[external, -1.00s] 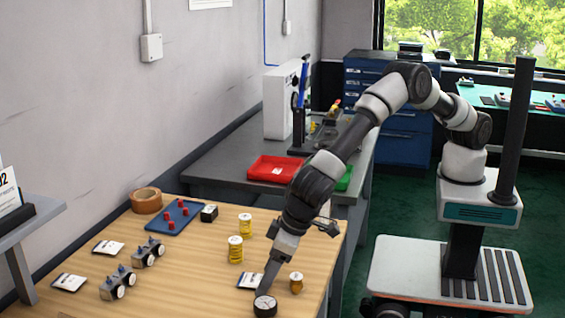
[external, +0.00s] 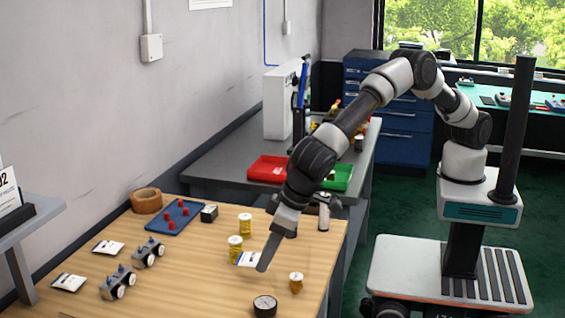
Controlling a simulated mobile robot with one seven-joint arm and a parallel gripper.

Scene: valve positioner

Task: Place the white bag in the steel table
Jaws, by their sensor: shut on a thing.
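My gripper (external: 264,263) is above the right part of the wooden table (external: 195,290), pointing down. It is shut on a white bag (external: 247,259) with dark print, which shows at the left side of the finger. The bag looks raised off the wood. Part of it is hidden behind the finger. Two similar white bags lie flat on the left of the wooden table, one farther back (external: 108,247) and one nearer (external: 69,282). The grey steel table (external: 225,165) stands behind the wooden table, with bare surface at its left front.
A red tray (external: 268,170) and a green tray (external: 338,178) sit on the steel table. Yellow-capped jars (external: 236,249), a small amber jar (external: 296,282) and a round gauge (external: 265,305) stand near my gripper. A blue tray (external: 173,217) and metal valve parts (external: 118,283) are farther left.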

